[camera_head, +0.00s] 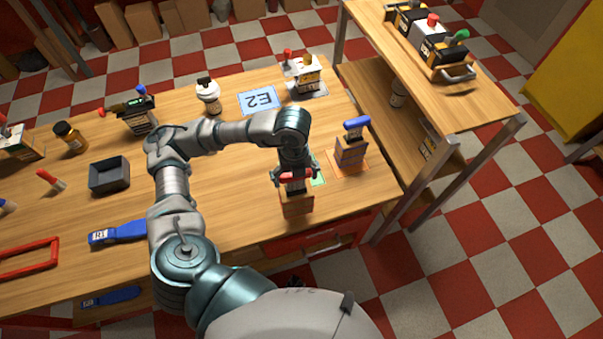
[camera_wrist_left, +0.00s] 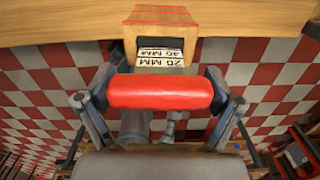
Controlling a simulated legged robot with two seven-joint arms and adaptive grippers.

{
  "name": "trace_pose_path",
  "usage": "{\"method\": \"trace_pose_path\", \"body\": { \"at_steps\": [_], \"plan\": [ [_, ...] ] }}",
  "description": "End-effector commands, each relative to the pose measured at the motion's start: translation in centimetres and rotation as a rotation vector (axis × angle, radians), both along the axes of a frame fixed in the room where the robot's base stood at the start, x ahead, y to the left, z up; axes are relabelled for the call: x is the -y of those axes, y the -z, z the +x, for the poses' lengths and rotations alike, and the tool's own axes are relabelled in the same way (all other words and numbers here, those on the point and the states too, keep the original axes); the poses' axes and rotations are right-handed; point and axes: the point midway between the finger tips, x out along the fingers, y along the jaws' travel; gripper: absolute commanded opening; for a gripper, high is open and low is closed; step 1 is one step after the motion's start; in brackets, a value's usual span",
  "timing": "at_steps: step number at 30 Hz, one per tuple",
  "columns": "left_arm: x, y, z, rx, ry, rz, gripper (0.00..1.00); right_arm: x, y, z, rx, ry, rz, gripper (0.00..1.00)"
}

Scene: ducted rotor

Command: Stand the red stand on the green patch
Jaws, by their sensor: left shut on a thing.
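The red stand (camera_head: 296,201) is a wooden block with a red bar handle, near the table's front right edge. My left gripper (camera_head: 297,175) is shut on its red handle. In the left wrist view the handle (camera_wrist_left: 160,92) lies across between the two fingers, with the wooden block and a "20 MM 40 MM" label beyond it. The green patch (camera_head: 319,171) shows only in part, just behind and right of the stand; my gripper and the stand hide the rest. I cannot tell whether the block touches the table. My right gripper is not in view.
A blue-handled stand (camera_head: 350,148) stands on an orange-outlined patch close to the right. A blue E2 patch (camera_head: 262,100) lies farther back. A black tray (camera_head: 109,174) and a blue tool (camera_head: 119,233) lie to the left. A higher wooden bench (camera_head: 398,48) is at the right.

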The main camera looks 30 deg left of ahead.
Motion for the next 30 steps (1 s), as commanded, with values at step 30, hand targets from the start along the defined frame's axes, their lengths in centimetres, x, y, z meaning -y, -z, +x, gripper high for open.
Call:
{"method": "trace_pose_path", "body": {
  "at_steps": [30],
  "plan": [
    [-6.8, 1.4, 14.2, 0.003, -0.070, 0.001, 0.22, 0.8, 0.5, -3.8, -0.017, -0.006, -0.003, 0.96]
  ]
}}
